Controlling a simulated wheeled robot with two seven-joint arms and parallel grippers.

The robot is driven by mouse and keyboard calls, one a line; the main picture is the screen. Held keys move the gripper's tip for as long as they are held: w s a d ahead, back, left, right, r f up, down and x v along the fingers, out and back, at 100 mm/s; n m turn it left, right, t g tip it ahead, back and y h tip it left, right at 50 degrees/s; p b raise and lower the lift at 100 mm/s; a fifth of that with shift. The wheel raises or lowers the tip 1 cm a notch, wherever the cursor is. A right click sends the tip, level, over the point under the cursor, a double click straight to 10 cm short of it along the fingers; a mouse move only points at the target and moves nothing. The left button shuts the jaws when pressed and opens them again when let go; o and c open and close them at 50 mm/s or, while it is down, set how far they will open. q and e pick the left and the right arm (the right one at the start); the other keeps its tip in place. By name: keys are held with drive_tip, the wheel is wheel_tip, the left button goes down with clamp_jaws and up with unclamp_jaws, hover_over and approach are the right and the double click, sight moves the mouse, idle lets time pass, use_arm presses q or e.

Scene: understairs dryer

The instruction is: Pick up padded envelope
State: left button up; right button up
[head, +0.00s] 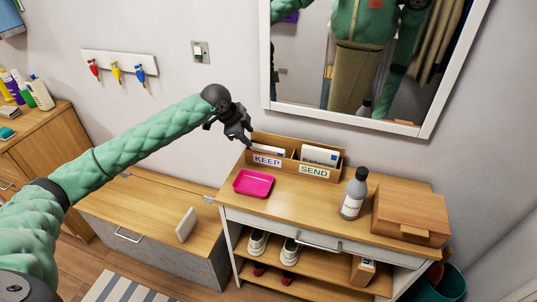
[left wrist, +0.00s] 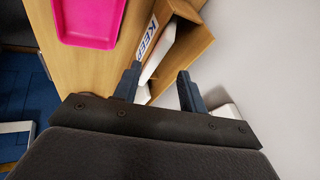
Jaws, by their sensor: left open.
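I cannot tell for sure which item is the padded envelope. A white flat item (head: 268,149) stands in the KEEP compartment of the wooden sorter (head: 279,168), and a white envelope with print (head: 320,155) stands in the SEND compartment. Another white slab (head: 186,224) stands tilted on the low bench. My left gripper (head: 247,142) is at the sorter's left end, by the KEEP compartment. In the left wrist view its two fingers (left wrist: 158,86) are apart, with a white edge (left wrist: 155,58) of the KEEP contents just beyond them. My right gripper is not in view.
A pink tray (head: 253,184) lies in front of the sorter. A grey bottle (head: 354,194) and a wooden box (head: 411,215) stand to the right on the console. The wall and mirror (head: 430,130) are close behind. The bench (head: 140,212) is mostly clear.

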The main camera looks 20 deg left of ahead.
sight(265, 147)
use_arm(q)
drive_tip(key=d+f+m+p, duration=0.1)
drive_tip(key=w+d+f+m+p, duration=0.1)
drive_tip(key=d+f, duration=0.1)
drive_tip(key=w+d+f+m+h+p, duration=0.1)
drive_tip(key=f, duration=0.1)
drive_tip(key=shift+w+d+p, duration=0.1)
drive_tip(key=shift+d+p, duration=0.2)
drive_tip(key=shift+p, duration=0.05)
drive_tip(key=shift+w+d+f, duration=0.15)
drive_tip(key=shift+w+f, duration=0.05)
drive_tip(key=shift+f, duration=0.3)
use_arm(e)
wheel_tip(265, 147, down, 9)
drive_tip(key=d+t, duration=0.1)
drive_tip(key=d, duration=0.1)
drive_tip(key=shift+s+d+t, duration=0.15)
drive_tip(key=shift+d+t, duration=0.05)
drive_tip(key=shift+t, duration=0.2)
use_arm(q)
clamp_jaws()
